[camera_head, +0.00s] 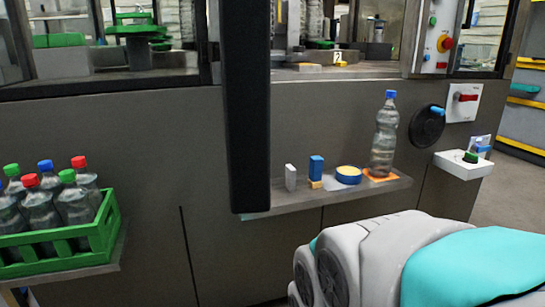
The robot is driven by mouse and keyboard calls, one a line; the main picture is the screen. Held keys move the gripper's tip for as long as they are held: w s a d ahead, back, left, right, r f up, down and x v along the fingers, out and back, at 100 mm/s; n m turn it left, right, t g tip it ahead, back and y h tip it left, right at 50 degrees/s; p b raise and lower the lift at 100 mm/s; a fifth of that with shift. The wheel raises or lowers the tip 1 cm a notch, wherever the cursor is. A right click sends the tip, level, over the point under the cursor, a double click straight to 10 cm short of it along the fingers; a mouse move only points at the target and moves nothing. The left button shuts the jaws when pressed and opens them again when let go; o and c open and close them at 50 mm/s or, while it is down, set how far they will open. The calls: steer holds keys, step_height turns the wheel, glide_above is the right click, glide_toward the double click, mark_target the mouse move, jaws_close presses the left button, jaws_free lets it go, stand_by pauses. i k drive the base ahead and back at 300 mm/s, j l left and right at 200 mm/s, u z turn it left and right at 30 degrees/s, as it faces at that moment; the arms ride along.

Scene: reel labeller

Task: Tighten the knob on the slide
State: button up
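A white block (463,165) juts from the machine's front at the right. A small knob (470,157), green on top and dark below, stands upright on it. A blue piece (483,149) with a pale plate behind it sits at the block's right end. This looks like the slide and its knob, but I cannot tell for sure. I cannot tell how tight the knob is. My grey and teal arm fills the lower right. My gripper is not visible.
A black handwheel (427,127) with a blue handle and a red lever (466,97) on a white plate are left of and above the block. A shelf (265,205) holds a blue-capped bottle (385,135) and small items. A green crate (75,240) of bottles stands left.

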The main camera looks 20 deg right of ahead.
mark_target(299, 50)
steer(key=u, duration=0.45)
steer(key=l+u, duration=0.15)
steer(key=u, duration=0.75)
steer(key=l+u, duration=0.15)
steer(key=u, duration=0.3)
steer(key=l+u, duration=0.1)
steer(key=u, duration=0.8)
steer(key=l+u, duration=0.1)
steer(key=u, duration=0.35)
steer(key=k+u, duration=0.1)
steer(key=u, duration=0.35)
steer(key=k+l+u, duration=0.15)
steer(key=u, duration=0.3)
steer(key=k+u, duration=0.2)
steer(key=u, duration=0.2)
steer(key=k+l+z, duration=0.1)
steer(key=z, duration=0.2)
steer(key=k+l+z, duration=0.15)
steer(key=z, duration=0.6)
steer(key=l+z, duration=0.15)
steer(key=z, duration=0.35)
steer(key=k+l+z, duration=0.1)
steer(key=z, duration=0.85)
steer(key=l+z, duration=0.15)
steer(key=z, duration=0.8)
steer(key=i+l+z, duration=0.1)
steer(key=z, duration=0.85)
steer(key=k+l, duration=0.15)
steer(key=k, duration=0.35)
